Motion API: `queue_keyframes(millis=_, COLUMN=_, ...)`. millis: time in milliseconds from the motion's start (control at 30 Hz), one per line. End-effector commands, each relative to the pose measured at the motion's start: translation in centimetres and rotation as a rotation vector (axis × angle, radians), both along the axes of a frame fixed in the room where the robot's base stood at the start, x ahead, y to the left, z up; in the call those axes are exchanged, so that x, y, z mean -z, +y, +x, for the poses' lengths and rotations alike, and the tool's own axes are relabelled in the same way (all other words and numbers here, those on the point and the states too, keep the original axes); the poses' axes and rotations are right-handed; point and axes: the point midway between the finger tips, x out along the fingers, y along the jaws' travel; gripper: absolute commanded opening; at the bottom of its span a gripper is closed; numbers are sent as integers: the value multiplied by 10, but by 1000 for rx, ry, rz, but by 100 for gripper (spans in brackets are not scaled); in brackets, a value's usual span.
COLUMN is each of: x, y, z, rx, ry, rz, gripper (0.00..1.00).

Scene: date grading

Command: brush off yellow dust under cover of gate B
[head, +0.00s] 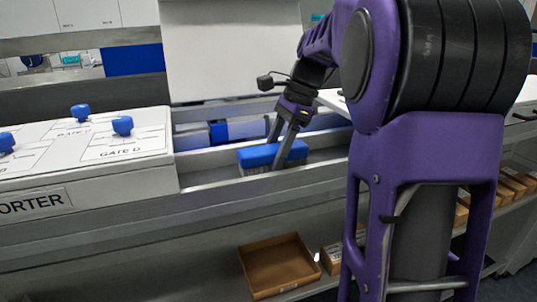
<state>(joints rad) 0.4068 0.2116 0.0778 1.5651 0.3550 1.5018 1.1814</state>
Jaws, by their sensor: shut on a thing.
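My gripper (281,144) points down over the channel right of the sorter's white top and is shut on a blue brush (258,155) with pale bristles below. The sorter's white covers carry blue knobs. One cover (133,142) is labelled GATE D, with its knob (122,125) upright. Behind it another cover has a blue knob (80,112) and a label whose letter I cannot read surely. A third blue knob (6,142) is cut by the left edge. I cannot make out which cover is gate B. No yellow dust is visible.
A dark blue block (218,131) sits in the rear channel, behind and left of the brush. A pale panel (228,45) stands behind. A brown open tray (280,266) and cardboard boxes lie on the lower shelf. My arm hides much of the right side.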

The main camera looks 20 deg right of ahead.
Motion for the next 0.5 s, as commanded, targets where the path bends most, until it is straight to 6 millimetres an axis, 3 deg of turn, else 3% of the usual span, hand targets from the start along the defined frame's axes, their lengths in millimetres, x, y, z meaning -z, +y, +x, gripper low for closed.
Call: queue_keyframes(millis=500, x=4, y=-29, z=-1, rx=4, ry=5, rz=-3, gripper=10)
